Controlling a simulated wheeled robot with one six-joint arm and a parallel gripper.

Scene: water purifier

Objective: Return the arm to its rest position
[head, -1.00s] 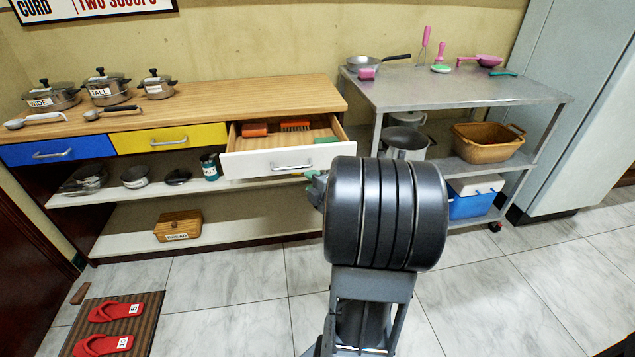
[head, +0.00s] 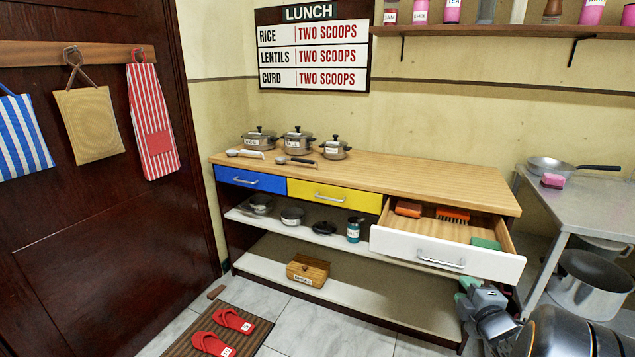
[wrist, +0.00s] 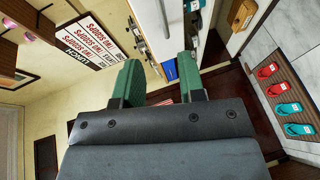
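My arm shows at the lower right of the head view. The green fingers of my gripper (head: 466,287) are just in front of the cabinet, below the open white drawer (head: 440,252). In the wrist view my gripper (wrist: 158,82) has its two green fingers apart with nothing between them, so it is open and empty. The drawer holds an orange block (head: 408,209), an orange brush (head: 453,215) and a green block (head: 486,243).
The wooden counter (head: 400,180) carries several pots and two ladles. A metal table (head: 590,205) with a pan stands at the right. Red slippers (head: 233,321) lie on a brown mat at the lower left. Bare tiled floor lies in front of the cabinet.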

